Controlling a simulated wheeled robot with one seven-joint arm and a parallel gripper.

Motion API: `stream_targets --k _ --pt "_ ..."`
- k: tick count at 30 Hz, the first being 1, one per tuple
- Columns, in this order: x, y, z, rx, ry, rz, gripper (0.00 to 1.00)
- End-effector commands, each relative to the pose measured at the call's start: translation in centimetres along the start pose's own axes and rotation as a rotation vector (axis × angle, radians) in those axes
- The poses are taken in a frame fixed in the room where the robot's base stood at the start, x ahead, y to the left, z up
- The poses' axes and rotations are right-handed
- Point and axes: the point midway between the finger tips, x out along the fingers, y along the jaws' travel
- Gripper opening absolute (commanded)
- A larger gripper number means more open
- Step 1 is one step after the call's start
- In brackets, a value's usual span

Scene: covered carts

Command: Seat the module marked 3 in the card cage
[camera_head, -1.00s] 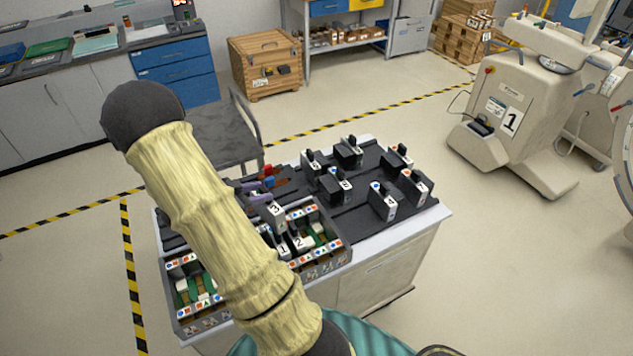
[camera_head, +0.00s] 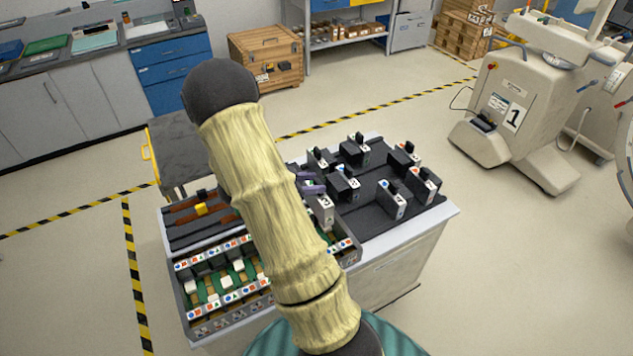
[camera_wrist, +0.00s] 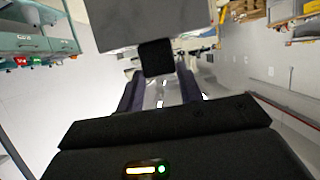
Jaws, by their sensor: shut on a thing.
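The module marked 3 (camera_head: 326,207) is a pale block with a dark top part, at the right of my arm in the head view. My gripper (camera_head: 309,184) is shut on it; purple fingers show just above it. In the wrist view, the fingers (camera_wrist: 159,88) close around the dark handle (camera_wrist: 157,58), with the grey module body (camera_wrist: 150,22) beyond. The card cage (camera_head: 262,310) has green boards and icon-marked rails on the cart's near left. The module appears above the cage's right end; its lower edge and gap cannot be judged. My arm hides the cage's middle.
Several black-and-white modules (camera_head: 391,203) stand on the dark tray (camera_head: 362,236) at the cart's right. Red-brown handled items with a yellow part (camera_head: 201,209) lie behind the cage. A dark-topped trolley (camera_head: 176,150) stands behind the cart.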

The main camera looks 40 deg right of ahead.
Motion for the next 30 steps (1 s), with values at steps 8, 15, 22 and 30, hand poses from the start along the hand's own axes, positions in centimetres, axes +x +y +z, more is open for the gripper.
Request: stream_targets --k 8,15,22,30 --pt "-0.1 0.0 -0.1 0.0 0.002 -0.001 0.0" --pt "0.0 0.0 -0.2 0.0 0.002 0.0 0.0" --pt "0.2 0.0 0.6 -0.001 0.002 0.0 0.0" --pt "0.8 0.0 1.9 0.0 0.002 0.0 0.0"
